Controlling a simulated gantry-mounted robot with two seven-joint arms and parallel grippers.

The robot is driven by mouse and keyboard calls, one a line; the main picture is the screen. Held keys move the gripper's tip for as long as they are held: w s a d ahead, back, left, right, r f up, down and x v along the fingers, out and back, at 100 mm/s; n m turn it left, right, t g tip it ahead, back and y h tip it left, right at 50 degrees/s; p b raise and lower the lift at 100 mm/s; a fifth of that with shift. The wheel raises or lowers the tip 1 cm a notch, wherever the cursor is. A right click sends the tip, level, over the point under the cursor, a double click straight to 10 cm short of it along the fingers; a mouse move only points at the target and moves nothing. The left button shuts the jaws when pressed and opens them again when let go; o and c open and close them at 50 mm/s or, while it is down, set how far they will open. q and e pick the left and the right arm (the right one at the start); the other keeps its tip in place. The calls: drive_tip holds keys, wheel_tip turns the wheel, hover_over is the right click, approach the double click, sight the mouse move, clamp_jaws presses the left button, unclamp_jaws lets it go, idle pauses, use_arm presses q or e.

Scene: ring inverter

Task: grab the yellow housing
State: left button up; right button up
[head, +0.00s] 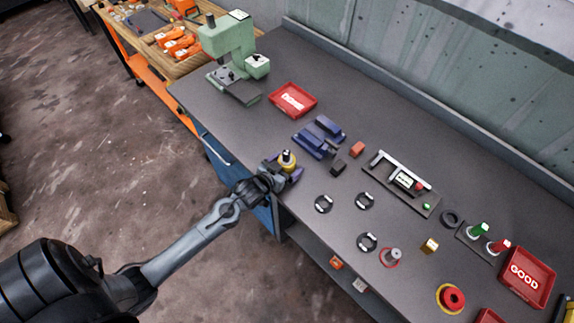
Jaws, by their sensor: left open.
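The yellow housing (286,162) is a small round yellow piece with a dark top, near the front edge of the workbench. My left gripper (285,169) reaches in from the lower left and is open right at the housing. Its fingers partly hide the housing's lower part, and I cannot tell whether they touch it. My right gripper is not in view.
Behind the housing lie a blue fixture (319,138) and a red tray (293,100); a green press (232,55) stands farther back. The bench (360,100) is clear along the wall.

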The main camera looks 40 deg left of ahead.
use_arm(q)
drive_tip(key=shift+w, duration=0.15)
drive_tip(key=shift+f, duration=0.1)
drive_tip(key=shift+c, duration=0.5)
drive_tip(key=c, duration=1.2)
drive_tip(key=shift+r, duration=0.2)
